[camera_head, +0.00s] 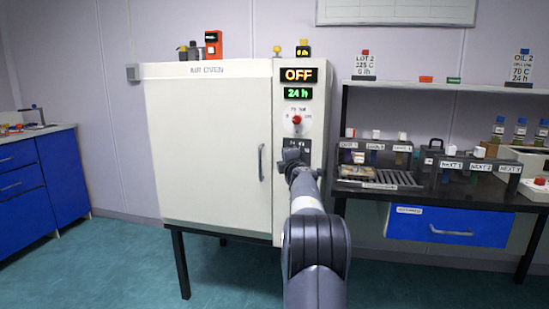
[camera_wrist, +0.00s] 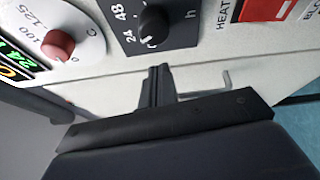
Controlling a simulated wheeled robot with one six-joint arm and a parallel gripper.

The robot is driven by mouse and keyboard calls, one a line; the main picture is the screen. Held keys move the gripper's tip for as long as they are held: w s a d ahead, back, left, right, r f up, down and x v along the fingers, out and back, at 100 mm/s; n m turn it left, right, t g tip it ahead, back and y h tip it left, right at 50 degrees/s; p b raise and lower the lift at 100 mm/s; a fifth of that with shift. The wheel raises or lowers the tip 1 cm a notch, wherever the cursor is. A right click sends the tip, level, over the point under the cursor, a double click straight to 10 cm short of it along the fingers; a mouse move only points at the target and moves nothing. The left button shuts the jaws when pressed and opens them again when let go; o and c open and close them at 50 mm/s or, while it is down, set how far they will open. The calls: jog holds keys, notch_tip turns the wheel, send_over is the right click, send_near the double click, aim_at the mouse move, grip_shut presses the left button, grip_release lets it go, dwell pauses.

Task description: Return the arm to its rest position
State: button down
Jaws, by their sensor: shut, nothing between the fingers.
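My arm reaches forward from the bottom of the head view to the front of the air oven (camera_head: 205,140). My gripper (camera_head: 291,150) is just in front of the oven's control panel, below the red temperature knob (camera_head: 297,119). In the wrist view my gripper (camera_wrist: 157,72) is shut and empty. It points toward the panel, close to the black timer knob (camera_wrist: 152,25) marked 24 and 48. Whether the fingertips touch the panel I cannot tell. The red knob also shows in the wrist view (camera_wrist: 57,45). The oven display (camera_head: 298,75) reads OFF, with 24 h below it.
The oven door (camera_head: 210,150) is closed, with its handle (camera_head: 261,162) left of my gripper. To the right stands a black bench (camera_head: 440,195) with labelled blocks, a rack, bottles and a blue drawer (camera_head: 450,227). Blue cabinets (camera_head: 62,175) stand far left. The floor (camera_head: 110,270) in front is clear.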

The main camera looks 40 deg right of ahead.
jog(key=shift+s+d, duration=1.45)
jog(key=shift+s, duration=0.2)
